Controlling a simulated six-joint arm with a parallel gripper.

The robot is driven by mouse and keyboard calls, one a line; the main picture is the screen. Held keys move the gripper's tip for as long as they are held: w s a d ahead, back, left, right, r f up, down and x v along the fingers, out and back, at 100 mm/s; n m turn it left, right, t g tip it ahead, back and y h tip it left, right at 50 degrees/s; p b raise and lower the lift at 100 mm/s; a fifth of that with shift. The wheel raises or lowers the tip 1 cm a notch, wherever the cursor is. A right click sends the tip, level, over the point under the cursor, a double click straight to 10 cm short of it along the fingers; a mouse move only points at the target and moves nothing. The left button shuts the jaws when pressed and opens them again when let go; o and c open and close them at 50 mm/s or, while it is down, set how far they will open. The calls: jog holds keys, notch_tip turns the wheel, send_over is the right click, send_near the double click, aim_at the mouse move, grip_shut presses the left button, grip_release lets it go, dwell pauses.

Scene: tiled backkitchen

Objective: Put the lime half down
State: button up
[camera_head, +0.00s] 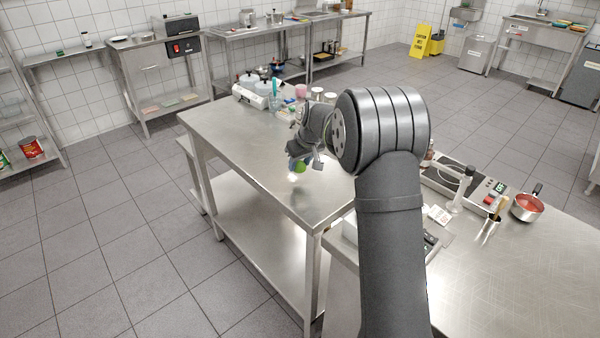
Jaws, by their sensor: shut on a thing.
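The lime half (300,167) is a small green shape at my gripper, above or at the surface of the steel table (235,135). My gripper (303,169) is shut on it. The gripper and lime are small and partly covered by my own wrist in this view. I cannot tell whether the lime touches the table top. A bright reflection lies on the steel just below and left of the lime.
The table top left of the gripper is bare. Containers and a white scale-like device (250,97) stand at its far end. A second steel table at right holds a hot plate (450,178) and a red-filled pan (527,206). My arm hides part of both tables.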

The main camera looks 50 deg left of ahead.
aim_at(302, 167)
jog(key=shift+f, duration=2.05)
jog(key=shift+f, duration=0.1)
jog(key=o, duration=1)
jog(key=shift+c, duration=0.2)
jog(key=v, duration=1.2)
jog(key=shift+a, duration=0.15)
